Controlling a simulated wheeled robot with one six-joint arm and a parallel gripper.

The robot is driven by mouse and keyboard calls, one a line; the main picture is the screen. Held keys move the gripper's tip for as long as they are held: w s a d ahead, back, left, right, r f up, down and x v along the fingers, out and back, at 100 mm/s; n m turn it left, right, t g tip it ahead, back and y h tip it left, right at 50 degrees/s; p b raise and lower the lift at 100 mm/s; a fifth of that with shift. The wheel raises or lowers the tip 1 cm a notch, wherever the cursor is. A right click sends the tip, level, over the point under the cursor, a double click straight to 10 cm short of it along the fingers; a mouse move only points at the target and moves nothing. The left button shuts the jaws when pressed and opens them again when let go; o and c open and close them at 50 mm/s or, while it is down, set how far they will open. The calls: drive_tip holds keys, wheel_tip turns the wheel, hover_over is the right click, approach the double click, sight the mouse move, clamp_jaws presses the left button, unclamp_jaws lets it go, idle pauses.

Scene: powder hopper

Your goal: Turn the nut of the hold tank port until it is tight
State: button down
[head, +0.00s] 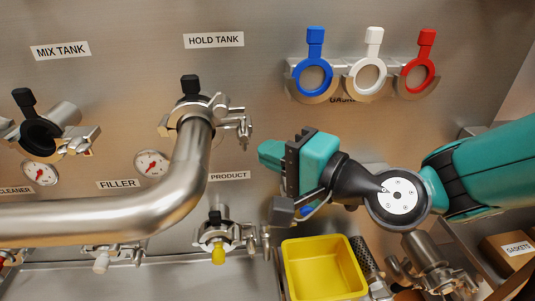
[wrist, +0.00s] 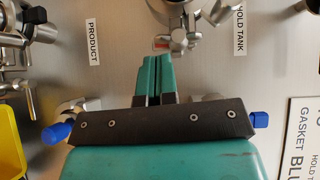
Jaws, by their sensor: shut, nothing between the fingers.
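The hold tank port (head: 190,108), under the HOLD TANK label (head: 214,40), has a steel clamp around it and a bent steel pipe (head: 192,165) at its mouth. A black tab stands up at the joint. The clamp's nut and bolt (head: 243,125) are on its right side. In the wrist view the clamp hardware (wrist: 178,38) is just beyond the fingertips. My gripper (head: 265,153) is right of and below the nut, apart from it in the head view. Its teal fingers (wrist: 153,60) are together and empty. I cannot tell how tight the nut is.
Blue (head: 313,75), white (head: 368,73) and red (head: 418,72) gaskets hang on a rack at the upper right. Below are the product port (head: 217,235) and a yellow bin (head: 322,270).

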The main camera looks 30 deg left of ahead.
drive_tip(key=s+d+f+n+h+b, duration=0.1)
drive_tip(key=s+d+n+h, duration=0.2)
drive_tip(key=d, duration=0.9)
drive_tip(key=s+d+f+n+h+b, duration=0.15)
drive_tip(key=d+h, duration=0.45)
drive_tip(key=d, duration=0.7)
drive_tip(key=s+d+f+n+h, duration=0.2)
drive_tip(key=s+d+h, duration=0.15)
drive_tip(key=d, duration=0.85)
wheel_tip(320, 180, up, 12)
drive_tip(key=g+p, duration=0.1)
drive_tip(key=p, duration=1.1)
drive_tip(key=shift+w+a+r+h, duration=0.25)
drive_tip(key=shift+w+h, duration=0.1)
drive_tip(key=shift+a+n, duration=0.1)
drive_tip(key=shift+n, duration=0.15)
